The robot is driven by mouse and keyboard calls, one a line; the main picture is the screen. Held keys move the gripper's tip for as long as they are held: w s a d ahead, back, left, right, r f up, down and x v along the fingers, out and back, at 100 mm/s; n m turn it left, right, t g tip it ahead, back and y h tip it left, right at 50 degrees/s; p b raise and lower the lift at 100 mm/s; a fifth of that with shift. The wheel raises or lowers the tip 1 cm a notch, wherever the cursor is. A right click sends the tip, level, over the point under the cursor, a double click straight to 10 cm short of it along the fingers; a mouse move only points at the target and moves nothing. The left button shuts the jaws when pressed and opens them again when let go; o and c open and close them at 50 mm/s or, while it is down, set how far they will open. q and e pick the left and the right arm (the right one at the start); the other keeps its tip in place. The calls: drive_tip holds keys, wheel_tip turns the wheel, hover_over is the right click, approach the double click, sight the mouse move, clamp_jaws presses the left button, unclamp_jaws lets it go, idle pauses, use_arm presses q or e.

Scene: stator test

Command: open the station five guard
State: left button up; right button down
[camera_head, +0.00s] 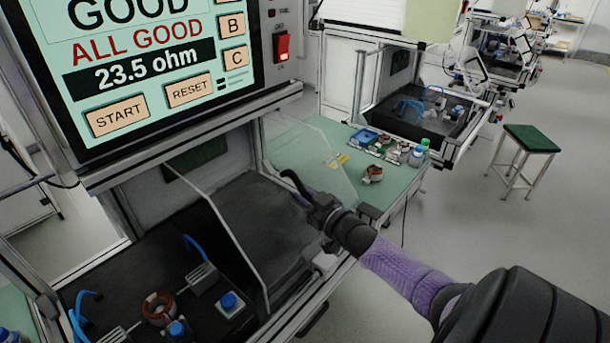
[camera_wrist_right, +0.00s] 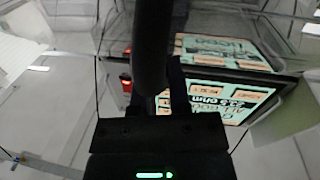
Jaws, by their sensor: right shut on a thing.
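The test station below the large screen has clear guard panels, one at the right (camera_head: 312,150) and one nearer the middle (camera_head: 238,245). No station number is readable, so I cannot tell if this is station five. My right gripper (camera_head: 322,211) is at the station's front right, beside the clear panels. It is shut on a dark bar (camera_wrist_right: 152,45), which rises between its fingers in the right wrist view and seems to be the guard handle. My left gripper is not in view.
The screen (camera_head: 140,60) reads "GOOD", "ALL GOOD" and "23.5 ohm". A copper-wound stator (camera_head: 158,309) and a blue button (camera_head: 229,300) are on the dark deck at lower left. A green side table (camera_head: 390,188) holds parts. A stool (camera_head: 525,140) stands at right on open floor.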

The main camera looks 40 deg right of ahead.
drive_tip(key=c, duration=0.6)
unclamp_jaws()
drive_tip(key=shift+s+a, duration=0.1)
drive_tip(key=shift+s, duration=0.25)
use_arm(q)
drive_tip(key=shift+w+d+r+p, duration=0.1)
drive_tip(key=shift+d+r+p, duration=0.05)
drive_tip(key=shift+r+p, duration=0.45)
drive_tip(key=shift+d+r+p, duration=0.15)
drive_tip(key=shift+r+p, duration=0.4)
use_arm(e)
drive_tip(key=s, duration=0.9)
drive_tip(key=shift+s+a, duration=0.1)
drive_tip(key=shift+a, duration=0.15)
